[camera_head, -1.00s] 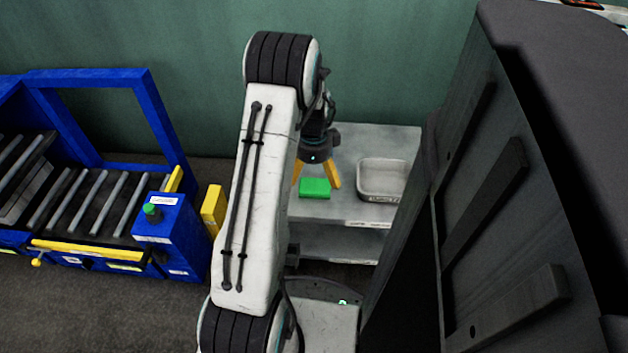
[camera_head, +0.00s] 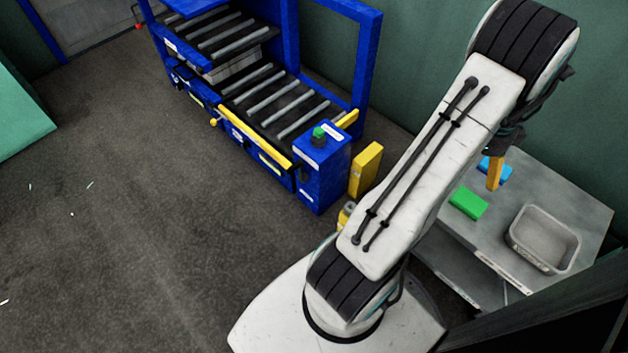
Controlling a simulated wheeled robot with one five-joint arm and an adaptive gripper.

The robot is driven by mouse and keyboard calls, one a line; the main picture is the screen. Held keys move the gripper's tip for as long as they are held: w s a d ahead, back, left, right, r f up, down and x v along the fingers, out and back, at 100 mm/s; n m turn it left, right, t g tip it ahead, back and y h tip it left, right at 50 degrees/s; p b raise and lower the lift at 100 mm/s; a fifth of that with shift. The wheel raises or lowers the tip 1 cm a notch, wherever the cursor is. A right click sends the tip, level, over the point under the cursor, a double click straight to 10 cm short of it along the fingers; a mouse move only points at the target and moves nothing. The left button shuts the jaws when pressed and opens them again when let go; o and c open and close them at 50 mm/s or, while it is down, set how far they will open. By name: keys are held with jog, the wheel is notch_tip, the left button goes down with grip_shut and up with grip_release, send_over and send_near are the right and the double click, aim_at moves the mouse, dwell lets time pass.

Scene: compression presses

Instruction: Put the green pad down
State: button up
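The green pad (camera_head: 468,202) lies flat on the grey table (camera_head: 560,187), near its left edge. My gripper (camera_head: 494,174) is above the table, behind and to the right of the green pad in the picture, and is apart from it. Only one yellow finger shows clearly; my arm link hides the rest, so its opening cannot be read. A blue pad (camera_head: 506,172) shows just behind that finger; whether they touch cannot be told.
A grey tray (camera_head: 543,240) stands on the table right of the green pad. A blue press with rollers (camera_head: 322,165) and a yellow block (camera_head: 366,170) stand left of my arm. The dark floor (camera_head: 130,210) at left is open.

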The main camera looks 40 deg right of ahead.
jog(key=w+a+r+n+t, duration=0.1)
jog(key=w+a+r+n, duration=0.5)
jog(key=w+a+n, duration=0.3)
jog(key=w+a+r+n, duration=0.5)
jog(key=w+a+n, duration=0.1)
jog(key=w+a, duration=0.55)
jog(key=s+a+r+n, duration=0.2)
jog(key=a+n, duration=0.7)
jog(key=a, duration=0.2)
jog(key=s+a+r+n+t, duration=0.1)
jog(key=s+a+n, duration=0.1)
jog(key=a+n, duration=0.7)
jog(key=shift+s+a+r, duration=0.2)
jog(key=shift+a+r, duration=0.2)
jog(key=shift+a, duration=0.95)
